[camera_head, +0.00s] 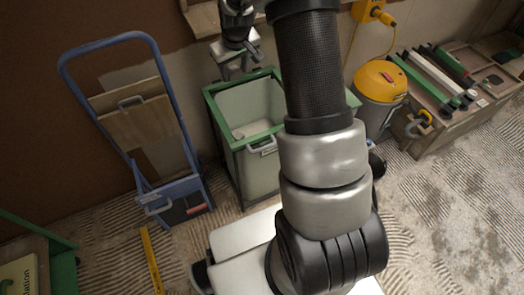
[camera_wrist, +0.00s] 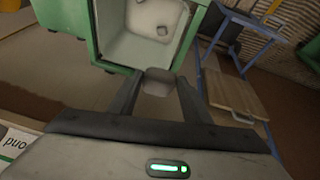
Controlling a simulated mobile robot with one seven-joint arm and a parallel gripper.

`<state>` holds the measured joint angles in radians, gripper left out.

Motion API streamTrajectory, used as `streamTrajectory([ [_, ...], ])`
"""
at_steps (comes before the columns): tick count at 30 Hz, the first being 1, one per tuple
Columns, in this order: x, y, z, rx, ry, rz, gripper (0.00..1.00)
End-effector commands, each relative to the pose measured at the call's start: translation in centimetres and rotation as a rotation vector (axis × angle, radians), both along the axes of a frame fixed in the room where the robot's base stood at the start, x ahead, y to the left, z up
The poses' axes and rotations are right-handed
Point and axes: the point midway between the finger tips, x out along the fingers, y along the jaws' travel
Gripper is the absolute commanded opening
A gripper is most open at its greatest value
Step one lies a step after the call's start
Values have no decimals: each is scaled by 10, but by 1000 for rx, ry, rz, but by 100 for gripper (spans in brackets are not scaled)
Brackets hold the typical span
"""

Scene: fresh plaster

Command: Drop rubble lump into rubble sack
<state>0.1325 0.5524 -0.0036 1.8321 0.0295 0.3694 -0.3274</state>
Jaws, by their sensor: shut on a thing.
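The rubble sack (camera_head: 228,96) looks like a pale, open-topped container with a green rim and frame, standing on the floor against the wall. In the wrist view its green edge (camera_wrist: 104,65) and pale inside (camera_wrist: 120,45) lie just beyond the fingertips. My gripper (camera_wrist: 157,80) is shut on the rubble lump (camera_wrist: 157,88), a grey-brown piece between the two dark fingers. In the head view my gripper (camera_head: 236,66) is at the far side of the sack, above its rim; the lump cannot be made out there.
A blue hand truck (camera_head: 185,187) with boards stands left of the sack. A yellow-lidded bucket (camera_head: 380,82) and a wooden bench (camera_head: 455,115) with tools are at the right. A yellow level (camera_head: 152,262) lies on the floor at lower left. Ridged floor at right is free.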

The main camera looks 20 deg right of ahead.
Motion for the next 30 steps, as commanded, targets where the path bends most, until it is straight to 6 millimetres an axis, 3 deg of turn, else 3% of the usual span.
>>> streamTrajectory([
  [1,13,-18,-30,4,1,9,18],
  [3,29,-36,-54,8,0,39,18],
  [9,62,-87,-111,17,-7,113,18],
  [12,72,-106,-130,18,-10,140,18],
  [18,79,-124,-147,20,-15,169,18],
  [23,80,-126,-154,19,-16,172,18],
  [30,79,-125,-180,20,-13,171,18],
])
